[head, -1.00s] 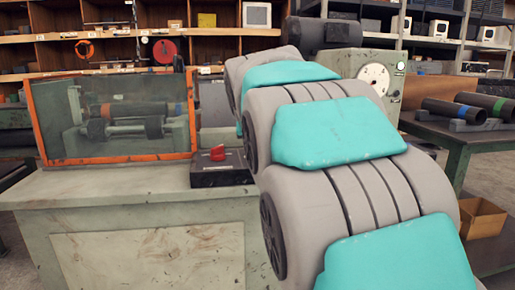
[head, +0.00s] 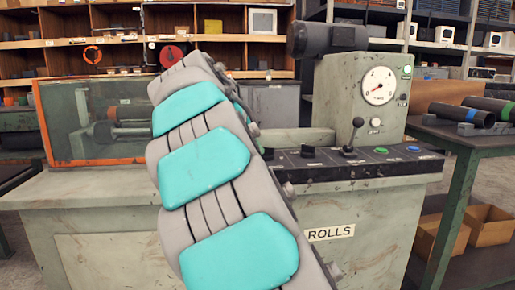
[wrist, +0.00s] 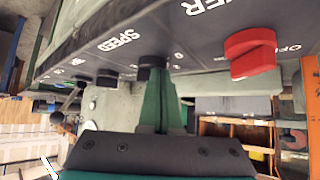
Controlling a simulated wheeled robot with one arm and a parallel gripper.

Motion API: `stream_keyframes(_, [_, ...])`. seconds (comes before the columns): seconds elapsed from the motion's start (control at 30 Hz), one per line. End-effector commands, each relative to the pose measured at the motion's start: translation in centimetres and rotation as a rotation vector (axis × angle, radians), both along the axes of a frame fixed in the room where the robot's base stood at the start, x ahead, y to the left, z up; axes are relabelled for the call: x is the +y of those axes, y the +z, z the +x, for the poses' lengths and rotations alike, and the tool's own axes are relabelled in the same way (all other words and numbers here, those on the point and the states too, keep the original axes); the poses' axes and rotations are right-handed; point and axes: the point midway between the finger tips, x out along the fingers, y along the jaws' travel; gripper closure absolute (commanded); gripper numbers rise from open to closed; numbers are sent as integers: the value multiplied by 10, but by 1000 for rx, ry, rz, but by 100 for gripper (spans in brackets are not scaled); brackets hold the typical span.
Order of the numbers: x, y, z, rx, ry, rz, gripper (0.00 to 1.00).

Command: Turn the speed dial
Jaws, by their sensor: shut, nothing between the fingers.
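The console panel shows upside down in the wrist view, with the SPEED lettering (wrist: 120,40) on its dark face. A short black dial (wrist: 152,62) sits beside this lettering, with small scale marks to its right. My gripper (wrist: 154,76) has its green fingers together, tips at or right by this dial. I cannot tell whether they touch it. Another black knob (wrist: 107,79) stands left of the lettering. In the head view, my arm hides the gripper; black knobs show on the panel right of the arm, one of them (head: 308,152) clear of it.
A red switch (wrist: 250,52) stands right of the dial in the wrist view. In the head view, a black-knobbed lever (head: 355,130), a green button (head: 381,152) and a blue button (head: 413,149) lie farther right. A gauge housing (head: 345,90) rises behind; an orange-framed guard (head: 100,120) stands left.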

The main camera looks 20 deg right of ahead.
Motion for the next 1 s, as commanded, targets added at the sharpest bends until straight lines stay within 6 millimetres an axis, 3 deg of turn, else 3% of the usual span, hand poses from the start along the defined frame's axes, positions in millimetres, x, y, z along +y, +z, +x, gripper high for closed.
stream_keyframes(0.23, [0, 0, 4, 2, -85, 0, 100])
stream_keyframes(1.0, [2, 1, 11, -2, -81, -1, 100])
